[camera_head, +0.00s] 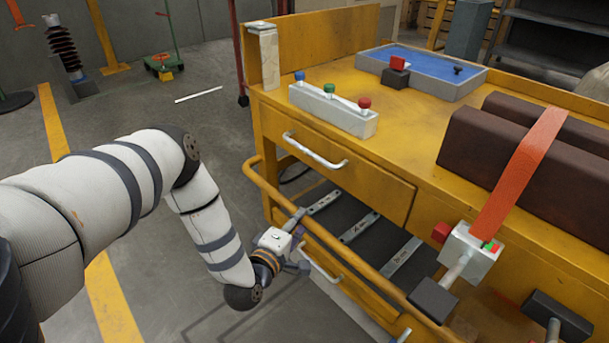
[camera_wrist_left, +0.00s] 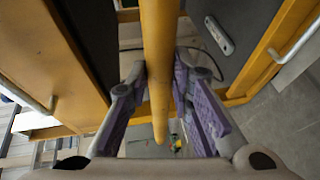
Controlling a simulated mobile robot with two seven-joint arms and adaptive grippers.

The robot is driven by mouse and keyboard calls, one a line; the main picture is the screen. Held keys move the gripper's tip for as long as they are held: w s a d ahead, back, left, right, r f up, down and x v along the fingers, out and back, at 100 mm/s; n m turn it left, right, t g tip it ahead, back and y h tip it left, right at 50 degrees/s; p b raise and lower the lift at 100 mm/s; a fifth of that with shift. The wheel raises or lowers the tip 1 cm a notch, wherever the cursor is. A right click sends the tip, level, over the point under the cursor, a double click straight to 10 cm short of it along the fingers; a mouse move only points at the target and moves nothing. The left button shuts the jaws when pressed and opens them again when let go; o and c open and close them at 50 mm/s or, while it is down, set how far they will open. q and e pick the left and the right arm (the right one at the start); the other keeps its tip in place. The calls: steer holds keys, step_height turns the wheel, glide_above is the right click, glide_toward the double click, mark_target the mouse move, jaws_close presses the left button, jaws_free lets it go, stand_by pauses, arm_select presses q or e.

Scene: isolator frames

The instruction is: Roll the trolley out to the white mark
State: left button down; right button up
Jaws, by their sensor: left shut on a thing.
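The yellow trolley (camera_head: 390,190) fills the right of the head view, with a yellow push rail (camera_head: 352,257) along its near side. My left gripper (camera_head: 297,232) is shut on this rail, between its middle and its far end. In the left wrist view the rail (camera_wrist_left: 158,50) runs between the purple-padded fingers (camera_wrist_left: 160,85). The white mark (camera_head: 198,94) is a short line on the grey floor, beyond the trolley's far end and to its left. The trolley's wheels are hidden. My right gripper is out of view.
On the trolley's top are a block with coloured knobs (camera_head: 333,109), a blue tray (camera_head: 420,72) and brown blocks under an orange strap (camera_head: 520,165). A red post (camera_head: 238,50) and a small green cart (camera_head: 165,66) stand beyond. Open floor surrounds the white mark.

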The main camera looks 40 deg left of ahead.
arm_select(q)
steer(key=shift+s+a+f+p, duration=0.2)
steer(key=shift+s+a, duration=0.05)
steer(key=shift+s, duration=0.6)
steer(key=shift+s+a+f+p, duration=0.15)
steer(key=shift+s+a, duration=0.05)
steer(key=shift+s, duration=0.65)
steer(key=c, duration=1.4)
jaws_free()
steer(key=shift+f, duration=0.1)
steer(key=shift+c, duration=0.2)
steer(key=shift+w, duration=0.1)
steer(key=shift+d, duration=0.1)
steer(key=v, duration=1.2)
steer(key=shift+r, duration=0.2)
